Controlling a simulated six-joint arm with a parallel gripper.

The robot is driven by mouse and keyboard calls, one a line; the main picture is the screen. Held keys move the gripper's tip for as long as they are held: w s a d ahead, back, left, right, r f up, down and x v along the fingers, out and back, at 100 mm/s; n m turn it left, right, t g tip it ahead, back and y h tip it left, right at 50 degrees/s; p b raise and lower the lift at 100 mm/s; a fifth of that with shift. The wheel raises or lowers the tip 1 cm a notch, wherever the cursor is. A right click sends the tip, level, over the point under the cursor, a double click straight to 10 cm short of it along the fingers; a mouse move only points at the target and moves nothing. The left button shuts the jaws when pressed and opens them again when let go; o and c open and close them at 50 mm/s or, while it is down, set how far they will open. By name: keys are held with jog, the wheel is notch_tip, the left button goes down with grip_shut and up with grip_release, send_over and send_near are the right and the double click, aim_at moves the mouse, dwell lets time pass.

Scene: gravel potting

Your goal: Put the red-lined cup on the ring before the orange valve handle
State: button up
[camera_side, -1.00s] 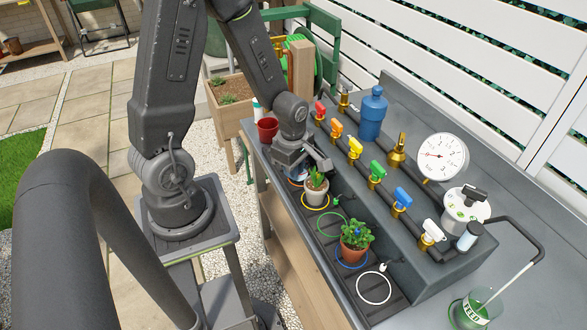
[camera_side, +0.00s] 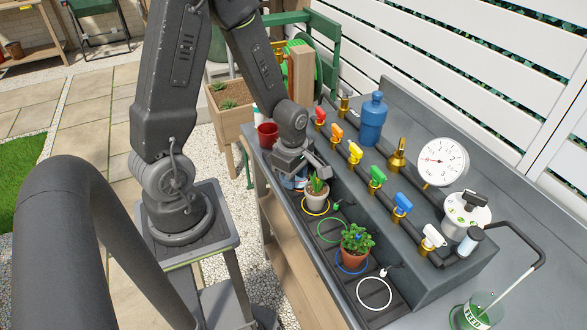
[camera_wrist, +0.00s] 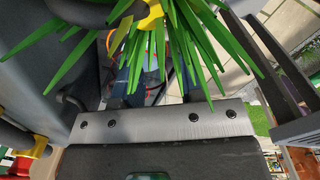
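The orange valve handle (camera_side: 337,132) stands on the pipe, second from the far end after the red one. My gripper (camera_side: 295,172) is low over the far end of the dark tray strip, in front of that handle. A blue and white thing (camera_side: 294,183) shows in part just under it. It may be the cup, but its lining is hidden. Part of an orange ring (camera_wrist: 125,48) shows in the wrist view. Dark blue parts stand between my gripper's fingers there, half hidden by green leaves. I cannot tell whether the fingers are closed on them.
A white pot with a spiky plant (camera_side: 317,194) stands on the yellow ring close beside my gripper; its leaves (camera_wrist: 160,45) crowd the wrist view. A terracotta pot (camera_side: 353,252) is on the blue ring. The green ring (camera_side: 332,230) and white ring (camera_side: 374,293) are empty.

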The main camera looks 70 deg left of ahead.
notch_tip(320, 180, up, 11)
jog(key=shift+s+d+r, duration=0.1)
jog(key=shift+s+r, duration=0.05)
jog(key=s+d+r+m+t, duration=0.2)
jog(key=d+r+m, duration=0.3)
jog(key=m, duration=0.6)
jog(key=s+d+r+m+t, duration=0.3)
jog(key=r+m, duration=0.5)
jog(key=m, duration=0.4)
jog(key=shift+s+d+m, duration=0.3)
jog(key=shift+s+d, duration=0.45)
jog(key=shift+d, duration=0.25)
